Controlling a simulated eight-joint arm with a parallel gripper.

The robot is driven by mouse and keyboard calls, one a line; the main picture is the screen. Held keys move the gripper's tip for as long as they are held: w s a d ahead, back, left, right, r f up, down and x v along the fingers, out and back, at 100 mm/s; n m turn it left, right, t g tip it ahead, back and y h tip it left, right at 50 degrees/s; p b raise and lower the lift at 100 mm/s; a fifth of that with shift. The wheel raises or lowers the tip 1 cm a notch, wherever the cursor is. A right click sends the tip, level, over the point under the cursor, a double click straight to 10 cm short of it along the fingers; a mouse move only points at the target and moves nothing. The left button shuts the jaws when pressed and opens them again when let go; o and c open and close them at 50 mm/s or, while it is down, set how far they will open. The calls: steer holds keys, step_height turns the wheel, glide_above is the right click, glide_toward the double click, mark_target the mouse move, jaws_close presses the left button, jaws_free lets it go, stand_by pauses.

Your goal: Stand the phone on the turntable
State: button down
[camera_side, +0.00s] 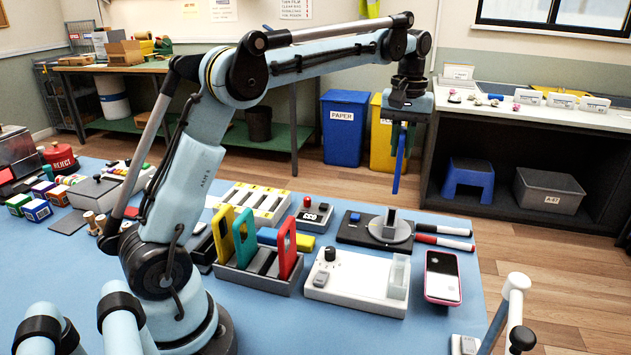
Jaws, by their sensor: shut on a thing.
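My gripper (404,124) points down, high over the far right part of the blue bench. It is shut on a thin blue phone (399,172), which hangs upright and nearly edge-on to the camera. The turntable (403,231) is a round grey plate on a black base with a blue button.
A rack (257,280) holds yellow, teal and red phone-like pieces upright. A white device with a knob (345,280) sits nearer the camera. A pink phone (442,276) lies flat at right. Two markers (445,243) lie right of the turntable.

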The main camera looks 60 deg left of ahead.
mark_target(396, 187)
steer(key=shift+f, duration=3.1)
steer(key=shift+f, duration=0.3)
steer(key=shift+f, duration=0.7)
steer(key=shift+f, duration=0.2)
steer(key=shift+s+f, duration=0.1)
steer(key=shift+f, duration=0.2)
steer(key=shift+f, duration=0.2)
steer(key=shift+f, duration=0.3)
